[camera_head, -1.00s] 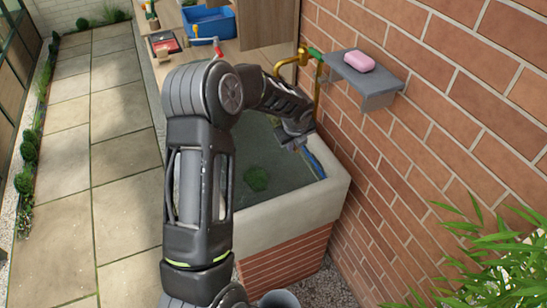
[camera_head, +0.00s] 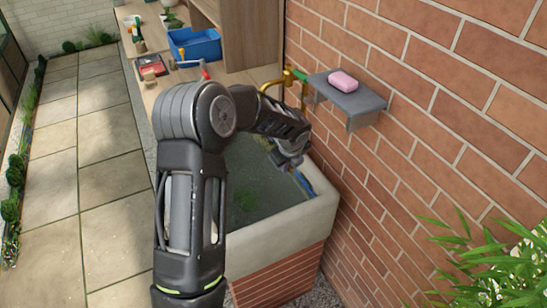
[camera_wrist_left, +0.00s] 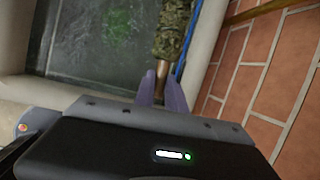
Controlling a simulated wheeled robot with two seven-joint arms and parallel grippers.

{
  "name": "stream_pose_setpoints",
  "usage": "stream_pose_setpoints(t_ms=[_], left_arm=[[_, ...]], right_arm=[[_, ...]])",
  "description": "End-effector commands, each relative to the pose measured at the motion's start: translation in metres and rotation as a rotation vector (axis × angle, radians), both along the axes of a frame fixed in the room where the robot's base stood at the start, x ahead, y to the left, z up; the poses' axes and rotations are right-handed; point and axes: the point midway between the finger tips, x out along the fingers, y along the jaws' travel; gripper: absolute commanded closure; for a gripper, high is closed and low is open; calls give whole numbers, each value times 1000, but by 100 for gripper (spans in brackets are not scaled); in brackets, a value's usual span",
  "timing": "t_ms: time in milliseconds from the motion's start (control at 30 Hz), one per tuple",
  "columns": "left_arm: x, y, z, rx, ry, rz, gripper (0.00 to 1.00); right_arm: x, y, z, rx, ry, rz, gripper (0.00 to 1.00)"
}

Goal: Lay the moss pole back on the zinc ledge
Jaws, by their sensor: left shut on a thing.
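The moss pole (camera_wrist_left: 173,28) shows in the left wrist view as a mottled brown-green cylinder with a bare brown end. My left gripper (camera_wrist_left: 163,88) is shut on that bare end, and the pole extends away along the right side of the stone sink (camera_head: 285,232). In the head view my left gripper (camera_head: 291,160) is over the sink's right side; I cannot make out the pole there. A grey ledge (camera_head: 352,102) juts from the brick wall, above and to the right of the gripper. My right gripper is not in view.
A pink soap bar (camera_head: 343,81) lies on the grey ledge. A brass tap (camera_head: 283,87) stands beside the ledge. A green clump (camera_head: 246,199) is in the sink. A blue tub (camera_head: 195,45) sits on the wooden bench behind. Leaves reach in at lower right.

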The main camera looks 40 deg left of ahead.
Motion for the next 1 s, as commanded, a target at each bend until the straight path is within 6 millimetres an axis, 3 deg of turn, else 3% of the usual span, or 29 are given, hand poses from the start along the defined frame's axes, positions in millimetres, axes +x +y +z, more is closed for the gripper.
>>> stream_pose_setpoints(t_ms=[233,400,500,700,1000], left_arm=[[-23,-82,2,4,-1,288,100],[-61,-145,12,4,0,617,100],[-84,-170,21,3,0,788,100],[-105,-189,30,2,0,942,100],[-106,-189,31,2,0,946,100]], right_arm=[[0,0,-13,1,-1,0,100],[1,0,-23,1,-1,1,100],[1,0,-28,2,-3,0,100],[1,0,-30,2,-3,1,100],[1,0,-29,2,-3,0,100]])
